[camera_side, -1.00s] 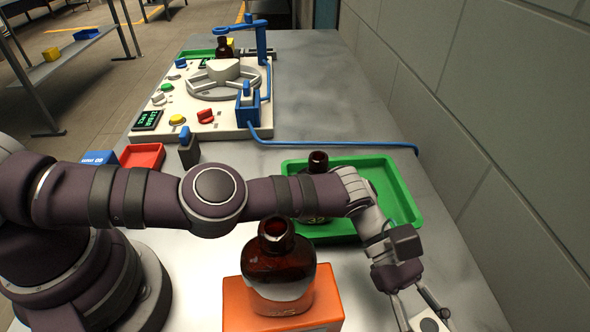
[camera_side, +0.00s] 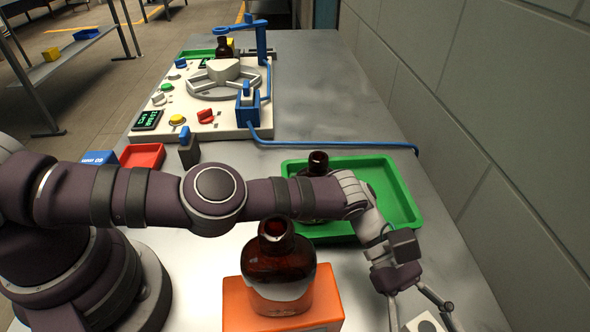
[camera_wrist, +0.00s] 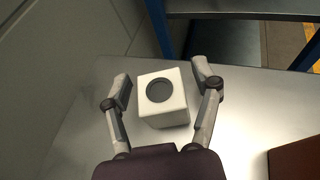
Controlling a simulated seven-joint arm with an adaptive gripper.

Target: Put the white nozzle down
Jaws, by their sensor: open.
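A white block (camera_wrist: 165,112) with a dark round opening in its top sits upright on the grey table in the wrist view. It also shows at the bottom edge of the side view (camera_side: 424,324), partly cut off. I see no separate white nozzle and cannot tell whether this block is it. My gripper (camera_wrist: 161,78) is open, with one finger on each side of the block and a visible gap on both sides. In the side view my gripper (camera_side: 420,309) is low at the bottom right, above the table.
An amber bottle (camera_side: 278,268) stands on an orange block (camera_side: 234,306). Another amber bottle (camera_side: 318,162) stands in a green tray (camera_side: 400,190), partly behind my arm. A white machine panel (camera_side: 160,122) lies farther back. A wall runs along the right side.

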